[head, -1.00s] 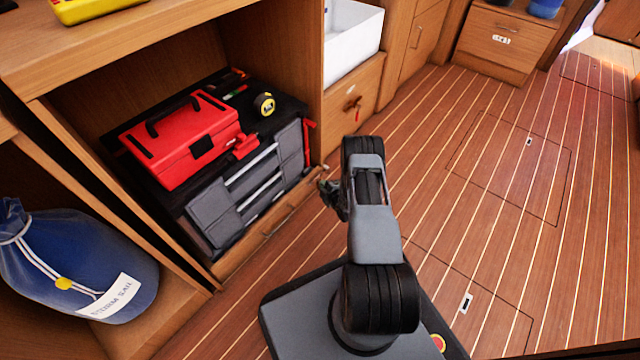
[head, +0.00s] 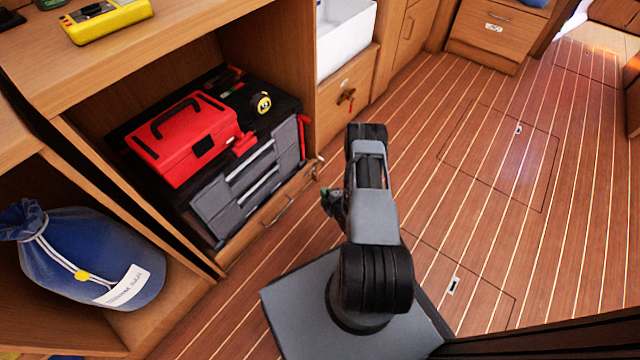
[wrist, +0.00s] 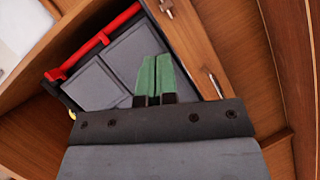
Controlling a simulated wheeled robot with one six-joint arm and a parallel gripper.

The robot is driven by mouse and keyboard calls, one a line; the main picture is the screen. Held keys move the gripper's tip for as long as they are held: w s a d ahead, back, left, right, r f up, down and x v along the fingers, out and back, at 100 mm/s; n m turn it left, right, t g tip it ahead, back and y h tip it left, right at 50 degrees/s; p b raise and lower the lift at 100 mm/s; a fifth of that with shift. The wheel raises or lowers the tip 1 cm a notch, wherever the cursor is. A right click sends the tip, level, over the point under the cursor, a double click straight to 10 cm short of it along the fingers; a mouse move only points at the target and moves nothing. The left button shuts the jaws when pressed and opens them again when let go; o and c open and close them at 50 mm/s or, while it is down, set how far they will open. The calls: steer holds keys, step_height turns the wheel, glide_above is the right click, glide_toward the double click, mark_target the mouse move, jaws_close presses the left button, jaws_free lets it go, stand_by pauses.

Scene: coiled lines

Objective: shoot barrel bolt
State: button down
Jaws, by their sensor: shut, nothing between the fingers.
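A small metal fitting, which looks like the barrel bolt (head: 318,167), sits at the right end of the wooden drawer front under the grey tool chest. It also shows at the top of the wrist view (wrist: 167,8). Whether it is shot or drawn back is too small to tell. My gripper (head: 328,200) is in front of that drawer, below the fitting in the head view and partly hidden by my arm.
A bar handle (head: 277,212) is on the drawer front. A red toolbox (head: 185,138) and tape measure (head: 261,103) sit on the grey chest (head: 245,180). A blue sail bag (head: 90,258) lies on the left shelf. The plank floor (head: 470,190) to the right is clear.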

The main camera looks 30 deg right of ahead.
steer(key=shift+v, duration=0.9)
